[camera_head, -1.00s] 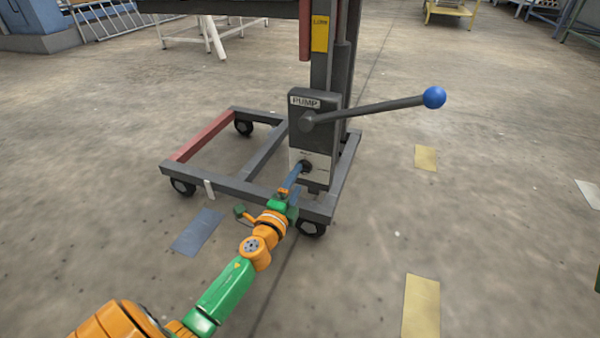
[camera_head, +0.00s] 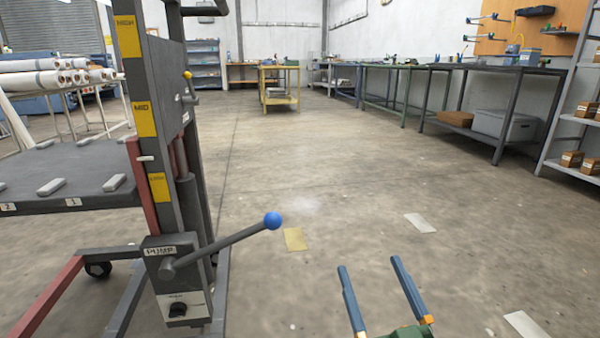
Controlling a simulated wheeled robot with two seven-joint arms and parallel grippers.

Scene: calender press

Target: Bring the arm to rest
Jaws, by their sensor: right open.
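My right gripper (camera_head: 388,298) shows at the bottom, right of centre. Its two long blue fingers are spread apart with nothing between them, above bare floor. The rest of its arm is cut off by the lower edge. It is clear of the grey lift, to the right of the pump box (camera_head: 177,280). The pump handle (camera_head: 228,241) with its blue ball end slants up to the right, and the gripper does not touch it. My left gripper is not in view.
The lift's mast (camera_head: 155,120) and dark platform (camera_head: 60,178) stand at left. White rolls (camera_head: 50,75) lie behind. A yellow cart (camera_head: 279,88) stands far back. Workbenches (camera_head: 490,75) and shelves (camera_head: 572,130) line the right side. The middle floor is open.

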